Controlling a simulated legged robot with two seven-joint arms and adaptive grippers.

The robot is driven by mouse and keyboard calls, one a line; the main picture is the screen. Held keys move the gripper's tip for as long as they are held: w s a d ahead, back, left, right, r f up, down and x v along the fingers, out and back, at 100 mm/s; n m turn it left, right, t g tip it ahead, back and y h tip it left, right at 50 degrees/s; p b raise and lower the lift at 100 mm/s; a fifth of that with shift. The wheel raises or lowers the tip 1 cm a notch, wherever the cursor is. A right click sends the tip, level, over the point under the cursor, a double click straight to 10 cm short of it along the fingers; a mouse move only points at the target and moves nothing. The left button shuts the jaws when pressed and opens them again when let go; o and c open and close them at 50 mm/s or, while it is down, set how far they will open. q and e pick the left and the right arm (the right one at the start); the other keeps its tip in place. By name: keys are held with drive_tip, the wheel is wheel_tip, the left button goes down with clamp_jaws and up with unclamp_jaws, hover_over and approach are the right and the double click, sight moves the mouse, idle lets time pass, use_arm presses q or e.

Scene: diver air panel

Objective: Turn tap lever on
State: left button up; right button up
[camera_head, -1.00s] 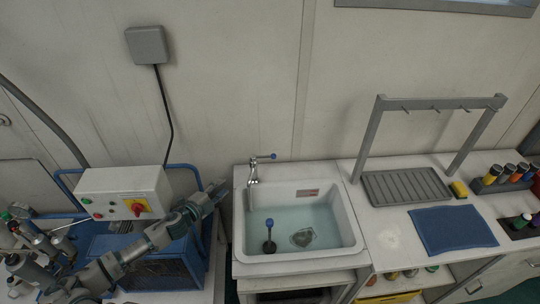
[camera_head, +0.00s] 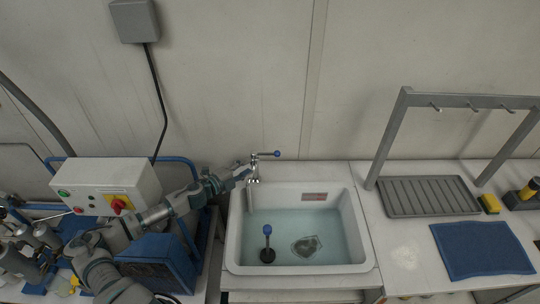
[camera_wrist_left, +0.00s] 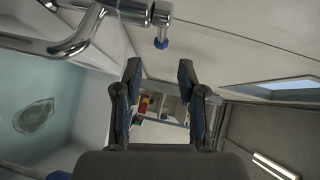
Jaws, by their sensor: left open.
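The chrome tap (camera_head: 254,172) stands at the back left of the sink (camera_head: 233,249). Its lever (camera_head: 267,154) sticks out to the right and ends in a blue knob (camera_head: 277,154). My left gripper (camera_head: 243,172) is beside the tap on its left, and its fingers partly overlap the tap in the head view. In the left wrist view the gripper (camera_wrist_left: 159,72) is open and empty. The tap (camera_wrist_left: 78,38) and its blue-tipped lever (camera_wrist_left: 161,42) show above the fingers there, not between them. My right gripper is out of view.
The sink holds water, with a blue-topped plunger-like piece (camera_head: 267,243) standing in it. A white control box (camera_head: 104,184) with a red knob is at left. A grey rack (camera_head: 397,135), ribbed tray (camera_head: 429,197) and blue cloth (camera_head: 484,250) are at right.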

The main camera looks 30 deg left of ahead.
sight(270, 154)
use_arm(q)
drive_tip(key=shift+w+d+r, duration=0.1)
drive_tip(key=shift+w, duration=0.35)
drive_tip(key=shift+w+d, duration=0.1)
drive_tip(key=shift+w, duration=0.2)
drive_tip(key=p+x, duration=0.2)
drive_tip(key=x, duration=0.8)
drive_tip(key=shift+w, duration=0.1)
drive_tip(key=shift+w+d+f, duration=0.15)
drive_tip(key=shift+w+f, duration=0.1)
drive_tip(key=shift+w, duration=0.05)
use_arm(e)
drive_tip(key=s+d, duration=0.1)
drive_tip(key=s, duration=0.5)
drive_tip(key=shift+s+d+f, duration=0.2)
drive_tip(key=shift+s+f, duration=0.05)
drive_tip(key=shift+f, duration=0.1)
use_arm(q)
clamp_jaws()
